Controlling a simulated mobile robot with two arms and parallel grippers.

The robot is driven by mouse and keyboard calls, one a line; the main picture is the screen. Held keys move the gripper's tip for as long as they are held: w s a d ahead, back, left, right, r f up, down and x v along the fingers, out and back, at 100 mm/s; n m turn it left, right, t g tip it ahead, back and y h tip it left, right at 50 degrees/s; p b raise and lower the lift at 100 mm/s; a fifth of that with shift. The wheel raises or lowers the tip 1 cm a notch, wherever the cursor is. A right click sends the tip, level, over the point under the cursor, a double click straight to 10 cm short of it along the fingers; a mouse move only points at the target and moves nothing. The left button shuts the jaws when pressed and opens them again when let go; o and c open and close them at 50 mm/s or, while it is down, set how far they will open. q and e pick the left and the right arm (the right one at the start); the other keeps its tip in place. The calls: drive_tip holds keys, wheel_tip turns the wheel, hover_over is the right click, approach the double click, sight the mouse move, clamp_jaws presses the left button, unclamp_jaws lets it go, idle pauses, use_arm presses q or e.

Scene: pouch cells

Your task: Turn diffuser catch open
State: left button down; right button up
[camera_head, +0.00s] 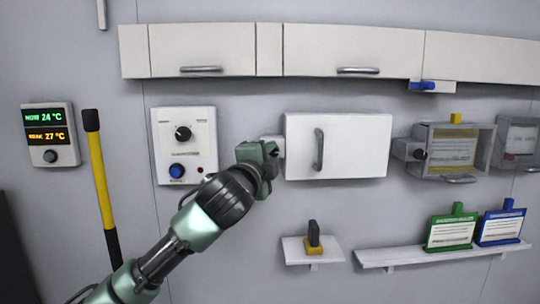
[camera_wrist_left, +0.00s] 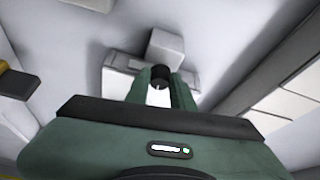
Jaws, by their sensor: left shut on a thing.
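A white wall box with a closed door and an upright grey handle (camera_head: 337,147) is in the middle of the head view. A small white catch block (camera_head: 279,141) sits at its left edge, partly covered by my left gripper (camera_head: 272,153). In the left wrist view, my left gripper (camera_wrist_left: 160,88) is shut on a dark round catch knob (camera_wrist_left: 160,73), between its fingertips. The knob is hidden behind the gripper in the head view, and its turn angle is hard to tell. My right gripper is not in view.
A control panel (camera_head: 199,166) with a black knob and blue button is left of my arm. A clear-fronted box (camera_head: 463,149) with its own catch (camera_head: 407,149) is on the right. Shelves (camera_head: 385,260) are below, cabinets (camera_head: 203,45) above. A yellow-black pole (camera_head: 101,180) stands left.

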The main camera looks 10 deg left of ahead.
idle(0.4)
use_arm(q)
drive_tip(key=c, duration=1.2)
unclamp_jaws()
drive_tip(key=shift+s+f, duration=0.1)
drive_tip(key=shift+s, duration=0.1)
drive_tip(key=s+b, duration=0.4)
drive_tip(key=s, duration=0.3)
drive_tip(key=shift+s+a+f, duration=0.15)
drive_tip(key=shift+a, duration=0.25)
